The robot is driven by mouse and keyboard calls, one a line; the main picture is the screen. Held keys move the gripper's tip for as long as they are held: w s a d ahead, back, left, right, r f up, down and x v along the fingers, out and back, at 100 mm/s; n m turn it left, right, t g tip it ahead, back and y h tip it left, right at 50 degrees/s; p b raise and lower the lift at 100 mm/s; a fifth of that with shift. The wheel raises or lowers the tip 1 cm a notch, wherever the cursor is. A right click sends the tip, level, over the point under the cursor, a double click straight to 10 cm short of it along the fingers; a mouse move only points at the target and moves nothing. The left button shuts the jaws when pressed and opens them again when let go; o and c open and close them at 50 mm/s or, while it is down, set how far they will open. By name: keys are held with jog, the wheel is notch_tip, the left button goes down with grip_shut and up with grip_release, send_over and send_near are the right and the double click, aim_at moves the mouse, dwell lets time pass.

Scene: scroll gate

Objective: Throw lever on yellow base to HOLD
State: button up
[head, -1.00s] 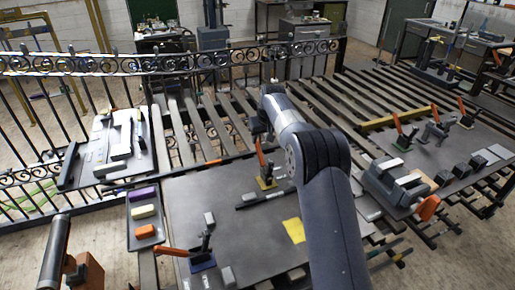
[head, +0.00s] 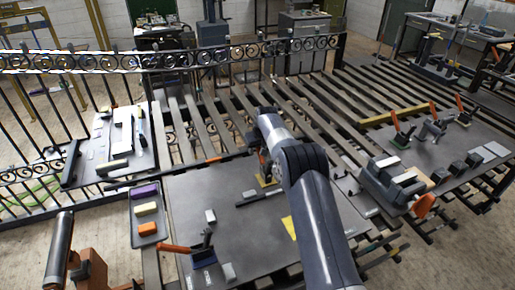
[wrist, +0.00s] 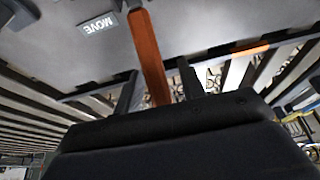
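The yellow base (head: 268,181) stands near the back of the dark plate in the head view, partly covered by my arm. Its lever is mostly hidden there. In the wrist view an orange lever handle (wrist: 150,58) runs between the two dark fingers of my gripper (wrist: 157,72). The fingers are apart, with a gap on each side of the handle, so my gripper is open around it. A label reading MOVE (wrist: 97,25) lies on the plate beside the lever. I see no HOLD label.
A blue-based lever (head: 203,256) with an orange handle tilted left stands at the plate's front. A tray (head: 133,224) of coloured blocks sits left. A dark iron fence (head: 100,62) runs behind. More levers and a vise-like block (head: 385,185) are at right.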

aim_at(259, 148)
jog(key=shift+c, duration=0.5)
grip_shut()
jog(key=shift+s+t+b, duration=0.15)
jog(key=shift+t+b, duration=0.25)
jog(key=shift+b, duration=0.9)
jog(key=b, duration=0.2)
jog(key=s+t+b, duration=0.1)
jog(key=b, duration=0.2)
jog(key=shift+d+r+y, duration=0.3)
jog(key=shift+y, duration=0.1)
jog(key=t+b, duration=0.1)
jog(key=b, duration=0.3)
jog(key=s+r+t+y+b, duration=0.1)
jog(key=b, duration=0.4)
jog(key=shift+s+d+t, duration=0.2)
jog(key=shift+d+t, duration=0.1)
jog(key=t+b, duration=0.1)
jog(key=b, duration=0.2)
jog(key=shift+s+d+r, duration=0.1)
jog(key=shift+s+r, duration=0.25)
jog(key=shift+r+y+b, duration=0.2)
jog(key=shift+y+b, duration=0.1)
jog(key=shift+b, duration=0.35)
